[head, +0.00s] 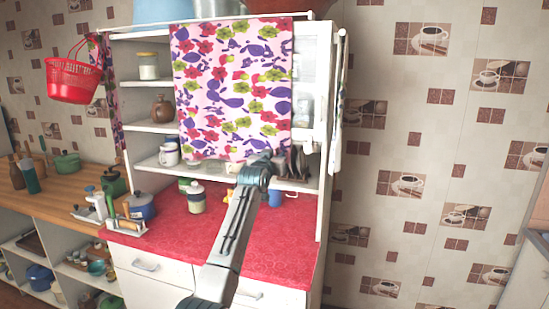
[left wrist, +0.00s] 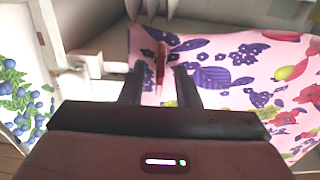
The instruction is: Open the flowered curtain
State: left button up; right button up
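The flowered curtain (head: 232,85), pink with purple, red and green flowers, hangs from a rod over the upper shelves of a white cupboard. It covers the middle and right of the shelves; the left part is uncovered. My left arm reaches up to the curtain's lower right edge, where my left gripper (head: 262,165) is small and partly hidden by its own wrist. In the left wrist view, the left gripper (left wrist: 160,88) has its fingers apart, with the curtain (left wrist: 225,75) and a narrow red strip of it showing between them. I cannot tell whether they touch the cloth. My right gripper is not in view.
The rod (head: 215,20) runs along the cupboard top. A red-topped counter (head: 260,240) holds jars and a blue pot (head: 141,206). Shelves behind hold a jar (head: 148,66), a brown jug (head: 162,109) and mugs. A red basket (head: 72,80) hangs at left.

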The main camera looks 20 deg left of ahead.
pick_arm(q)
jog(key=s+b, duration=0.4)
jog(key=s, duration=0.6)
jog(key=shift+s+a, duration=0.2)
jog(key=shift+s, duration=0.2)
